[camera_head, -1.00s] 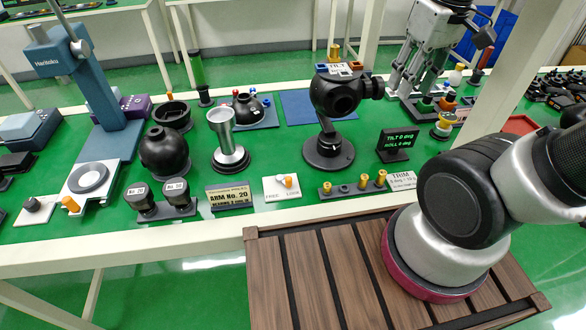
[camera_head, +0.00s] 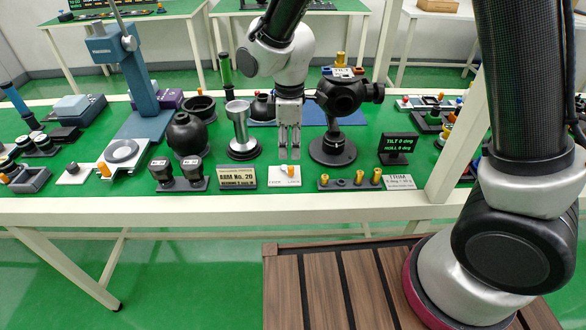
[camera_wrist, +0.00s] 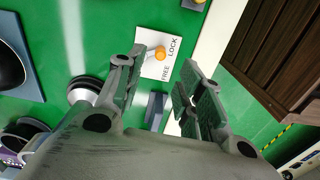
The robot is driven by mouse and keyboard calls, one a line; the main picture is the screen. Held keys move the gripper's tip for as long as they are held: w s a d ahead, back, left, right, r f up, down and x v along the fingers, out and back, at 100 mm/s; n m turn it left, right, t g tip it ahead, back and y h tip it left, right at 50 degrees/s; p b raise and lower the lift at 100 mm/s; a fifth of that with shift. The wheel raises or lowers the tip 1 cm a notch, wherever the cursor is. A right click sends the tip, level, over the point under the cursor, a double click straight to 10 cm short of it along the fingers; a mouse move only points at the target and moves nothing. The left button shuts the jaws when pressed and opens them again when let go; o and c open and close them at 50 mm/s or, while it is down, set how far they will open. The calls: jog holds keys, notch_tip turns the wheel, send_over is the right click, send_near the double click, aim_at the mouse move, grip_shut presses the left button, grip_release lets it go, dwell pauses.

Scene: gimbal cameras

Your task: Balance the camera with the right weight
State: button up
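The black camera ball (camera_head: 340,97) with a TILT label and a brass weight on top stands on a round black base behind the front row. The display (camera_head: 396,145) beside it reads TILT 0 deg and apparently ROLL 0 deg. A dark rack (camera_head: 346,184) holds several brass weights (camera_head: 358,177), left of the TRIM card (camera_head: 399,182). The FREE/LOCK plate (camera_head: 284,176) has an orange knob (camera_head: 291,171); the plate also shows in the wrist view (camera_wrist: 152,69). My gripper (camera_head: 289,155) points down just behind and above this plate. Its fingers are apart and empty in the wrist view (camera_wrist: 165,70).
A sign reading ARM No. 20 (camera_head: 237,177) and two dark labelled weights (camera_head: 177,172) stand left of the plate. A silver funnel-topped stand (camera_head: 240,130) is close left of my gripper. A white table post (camera_head: 462,130) rises at the right.

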aim_at(291, 167)
notch_tip(291, 167, down, 8)
jog(key=shift+d+r, duration=0.1)
jog(key=shift+r, duration=0.15)
jog(key=shift+c, duration=0.2)
grip_shut()
